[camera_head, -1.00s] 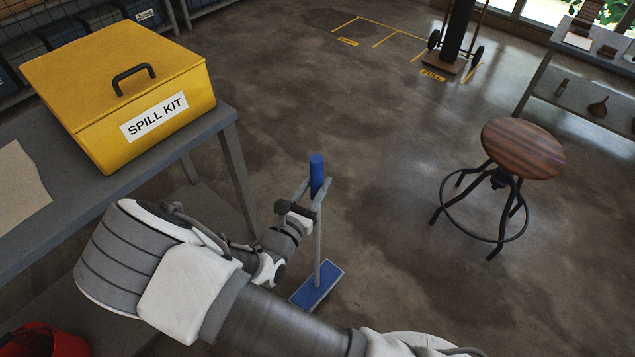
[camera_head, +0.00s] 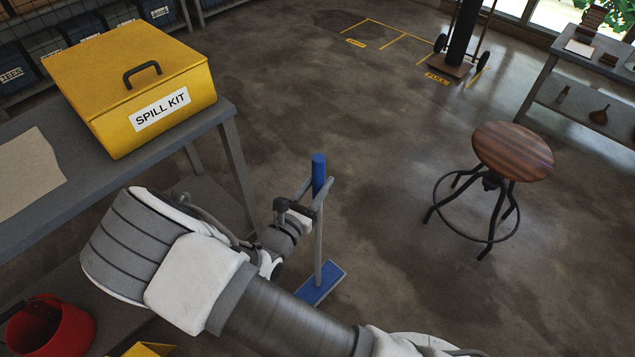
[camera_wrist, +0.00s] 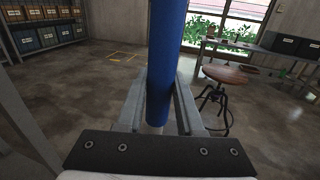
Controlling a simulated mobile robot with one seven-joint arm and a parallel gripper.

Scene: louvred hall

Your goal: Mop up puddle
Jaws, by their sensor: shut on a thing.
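The mop has a blue grip (camera_head: 318,172), a grey pole and a flat blue head (camera_head: 321,286). It stands upright, with its head low at or near the floor; I cannot tell if it touches. My gripper (camera_head: 312,192) is shut on the blue grip, which also shows between the fingers in the wrist view (camera_wrist: 162,75). The floor has darker, blotchy patches, but I cannot make out a clear puddle.
A yellow spill kit box (camera_head: 135,80) and a beige cloth or sheet (camera_head: 28,172) lie on the grey bench (camera_head: 90,195) at left. A red bucket (camera_head: 50,328) is below. A wooden stool (camera_head: 512,152) stands at right. A hand truck (camera_head: 460,45) is at the back. The middle floor is open.

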